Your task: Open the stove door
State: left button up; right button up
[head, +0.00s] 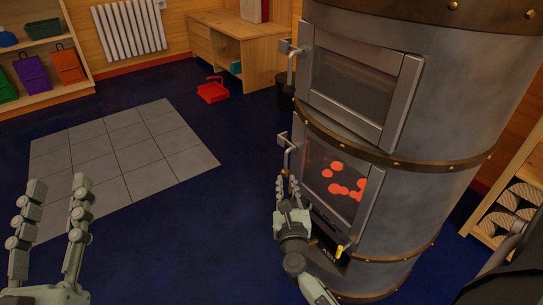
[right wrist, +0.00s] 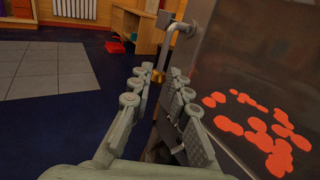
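The stove (head: 425,100) is a tall grey metal cylinder with brass-studded bands, at the right of the head view. Its lower door (head: 318,158) has a glass pane with glowing red embers behind it, and looks closed. The lower door's handle (head: 286,157) is a bent metal rod on the left edge. In the right wrist view the handle (right wrist: 165,52) ends in a brass-coloured tip. My right gripper (head: 288,184) is open, its fingers on either side of the handle's lower end; contact cannot be told. My left gripper (head: 51,205) is open and empty, away from the stove.
An upper stove door (head: 350,78) with its own handle sits above. A yellow-tipped part (head: 339,252) juts out below the lower door. A log rack (head: 510,210) stands at the right. A red dustpan (head: 212,91) lies near a wooden desk (head: 238,45).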

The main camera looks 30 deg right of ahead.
aim_at(286, 167)
jog(key=shift+d+x, duration=0.1)
jog(key=shift+x, duration=1.9)
jog(key=shift+d+x, duration=0.15)
jog(key=shift+x, duration=1.85)
jog(key=shift+s+a, duration=0.1)
jog(key=shift+s, duration=0.05)
grip_shut()
